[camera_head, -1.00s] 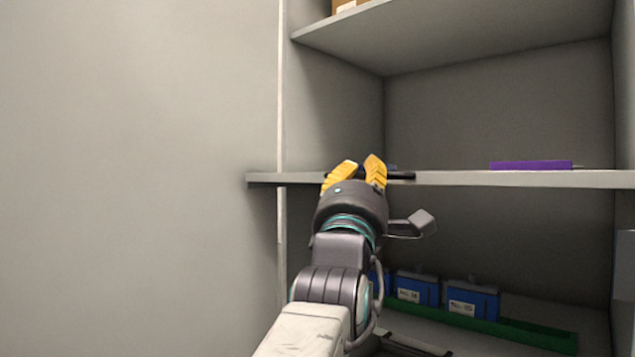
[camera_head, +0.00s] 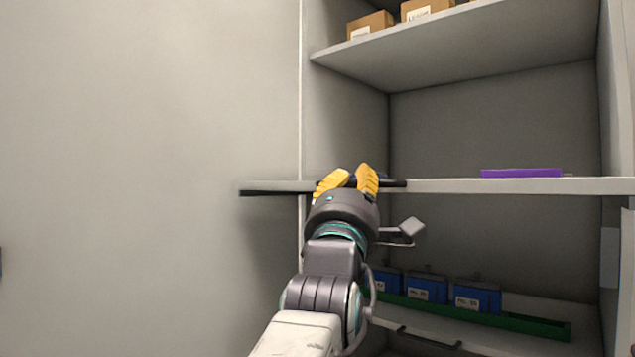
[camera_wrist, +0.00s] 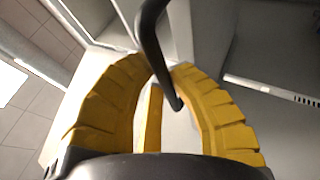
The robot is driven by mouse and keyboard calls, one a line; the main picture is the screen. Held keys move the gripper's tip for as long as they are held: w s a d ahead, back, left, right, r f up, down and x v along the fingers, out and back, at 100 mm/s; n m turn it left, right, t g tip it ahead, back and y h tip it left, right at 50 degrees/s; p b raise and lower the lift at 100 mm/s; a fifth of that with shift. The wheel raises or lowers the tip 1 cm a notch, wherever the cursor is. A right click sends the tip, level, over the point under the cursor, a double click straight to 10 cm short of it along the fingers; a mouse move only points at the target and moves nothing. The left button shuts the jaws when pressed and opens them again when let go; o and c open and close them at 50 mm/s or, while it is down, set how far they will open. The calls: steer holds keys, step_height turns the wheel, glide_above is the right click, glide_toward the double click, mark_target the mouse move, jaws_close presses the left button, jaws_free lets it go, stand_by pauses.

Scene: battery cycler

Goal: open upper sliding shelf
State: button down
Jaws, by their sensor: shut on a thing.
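The upper sliding shelf (camera_head: 440,186) is a thin light-grey board across the cabinet. Its left end juts out past the cabinet's left edge. A dark bar handle (camera_head: 393,183) is at its front, partly hidden by my fingers. My gripper (camera_head: 346,178) has its yellow fingers at this handle, shut on it. In the wrist view the dark curved handle (camera_wrist: 150,38) passes between the two yellow fingers.
A flat purple object (camera_head: 520,173) lies on the shelf. Below, several blue labelled boxes (camera_head: 427,288) stand in a green tray (camera_head: 535,326). Cardboard boxes (camera_head: 371,24) sit on the fixed shelf above. A plain wall fills the left.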

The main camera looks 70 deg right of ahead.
steer(key=c, duration=1.1)
jaws_free()
steer(key=shift+a, duration=0.1)
steer(key=shift+v, duration=5.95)
